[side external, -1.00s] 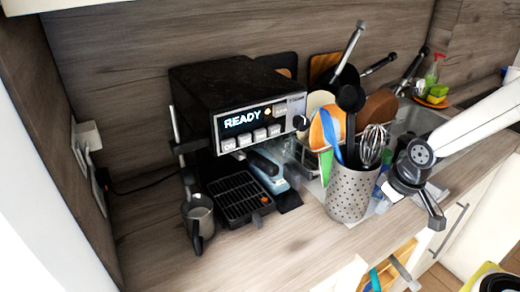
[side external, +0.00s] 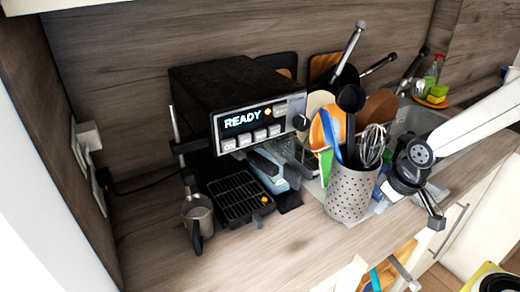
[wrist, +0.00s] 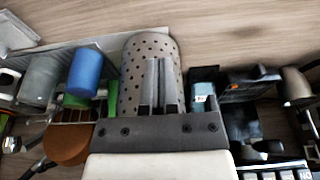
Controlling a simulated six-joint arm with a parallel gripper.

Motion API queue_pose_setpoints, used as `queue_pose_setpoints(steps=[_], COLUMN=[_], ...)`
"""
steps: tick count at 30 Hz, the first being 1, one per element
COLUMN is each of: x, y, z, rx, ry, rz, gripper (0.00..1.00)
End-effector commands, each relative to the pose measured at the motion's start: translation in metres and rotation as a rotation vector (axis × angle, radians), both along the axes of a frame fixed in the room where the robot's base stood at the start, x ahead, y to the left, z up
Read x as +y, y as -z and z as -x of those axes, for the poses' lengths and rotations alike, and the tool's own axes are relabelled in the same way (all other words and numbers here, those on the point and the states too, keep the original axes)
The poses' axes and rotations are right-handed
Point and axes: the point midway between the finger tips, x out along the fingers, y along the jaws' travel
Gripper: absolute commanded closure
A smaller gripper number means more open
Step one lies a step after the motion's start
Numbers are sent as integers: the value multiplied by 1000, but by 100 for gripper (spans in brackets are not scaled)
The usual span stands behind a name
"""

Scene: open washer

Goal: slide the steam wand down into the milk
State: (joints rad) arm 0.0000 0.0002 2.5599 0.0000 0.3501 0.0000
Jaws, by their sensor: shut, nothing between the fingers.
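The steam wand (side external: 187,178) is a thin upright rod at the left side of the black coffee machine (side external: 215,85), below a dark bracket. Its lower end is close to the rim of a small grey metal jug (side external: 200,212); I cannot tell whether it is inside. The jug stands upright on the counter, with a dark handle toward the front. The milk surface is not clear. My gripper (side external: 436,222) is shut and empty, far to the right of the wand, beyond the utensil holder. In the wrist view its fingers (wrist: 161,85) are together in front of the perforated holder.
The perforated utensil holder (side external: 350,195), with spatulas and a whisk, stands between my gripper and the machine. A drip tray (side external: 240,197) lies right of the jug. A dish rack and sink are behind. The front counter (side external: 270,245) is clear; an open drawer (side external: 400,265) is below.

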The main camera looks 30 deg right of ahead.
Motion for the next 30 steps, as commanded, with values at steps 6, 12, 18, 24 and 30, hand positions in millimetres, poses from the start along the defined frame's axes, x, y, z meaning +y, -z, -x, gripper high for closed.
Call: queue_pose_setpoints(steps=[6, 12, 18, 24, 30], x=[0, 4, 28, 82, 150], y=[0, 0, 0, -2, -9], z=[0, -3, -22, -54, -86], rx=[0, -11, -77, -218, -400], ry=[0, -11, -74, -190, -294], rz=[0, -3, -22, -56, -94], gripper=[100, 43, 26, 26, 26])
